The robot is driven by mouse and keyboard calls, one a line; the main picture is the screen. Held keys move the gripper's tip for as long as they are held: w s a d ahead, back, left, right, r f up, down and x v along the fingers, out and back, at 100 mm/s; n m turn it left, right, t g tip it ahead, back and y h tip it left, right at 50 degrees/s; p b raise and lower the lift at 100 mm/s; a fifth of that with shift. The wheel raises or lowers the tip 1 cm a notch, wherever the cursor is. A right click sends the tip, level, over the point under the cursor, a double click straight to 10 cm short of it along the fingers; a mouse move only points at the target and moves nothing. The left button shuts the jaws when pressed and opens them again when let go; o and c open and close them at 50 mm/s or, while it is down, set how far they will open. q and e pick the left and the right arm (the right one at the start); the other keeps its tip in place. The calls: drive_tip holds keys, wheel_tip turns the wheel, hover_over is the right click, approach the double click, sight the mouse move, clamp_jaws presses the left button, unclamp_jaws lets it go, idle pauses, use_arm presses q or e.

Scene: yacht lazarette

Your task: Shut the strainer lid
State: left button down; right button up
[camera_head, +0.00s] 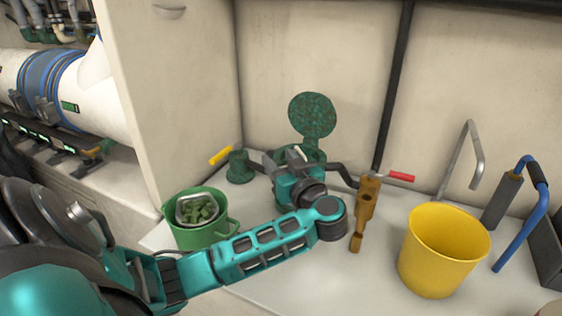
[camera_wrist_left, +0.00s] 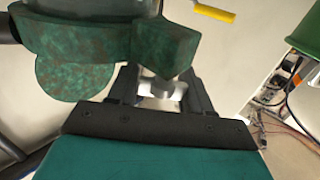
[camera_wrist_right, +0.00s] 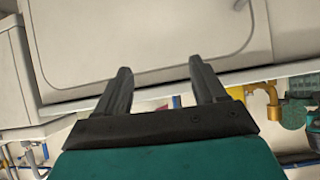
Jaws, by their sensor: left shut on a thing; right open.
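The strainer's round green mottled lid (camera_head: 312,115) stands open, upright at the back of the white counter. The green strainer body (camera_head: 313,154) is below it, largely hidden behind my left gripper (camera_head: 284,163). In the left wrist view the green body (camera_wrist_left: 75,45) and its lug fill the upper left. There my left gripper (camera_wrist_left: 160,90) is shut on a small silver fitting (camera_wrist_left: 163,89) beside the lug. My right gripper (camera_wrist_right: 160,85) is open and empty, facing a pale panel.
A yellow bucket (camera_head: 440,262) stands at the right. A brass fitting (camera_head: 365,208), a red-handled valve (camera_head: 400,176) and a yellow handle (camera_head: 220,155) flank the strainer.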

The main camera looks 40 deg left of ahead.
use_arm(q)
drive_tip(key=p, duration=1.2)
drive_tip(key=shift+w+a+r, duration=0.15)
drive_tip(key=shift+r, duration=0.15)
drive_tip(key=shift+f, duration=0.15)
use_arm(e)
wheel_tip(320, 180, up, 8)
drive_tip(key=s+d, duration=0.1)
drive_tip(key=d, duration=0.2)
drive_tip(key=shift+s+h, duration=0.2)
drive_tip(key=shift+h, duration=0.2)
drive_tip(key=shift+f, duration=0.1)
use_arm(q)
drive_tip(key=c, duration=0.6)
unclamp_jaws()
drive_tip(key=shift+f, duration=0.15)
use_arm(e)
drive_tip(key=shift+s, duration=0.1)
use_arm(q)
drive_tip(key=shift+o, duration=0.2)
drive_tip(key=shift+s+d, duration=0.2)
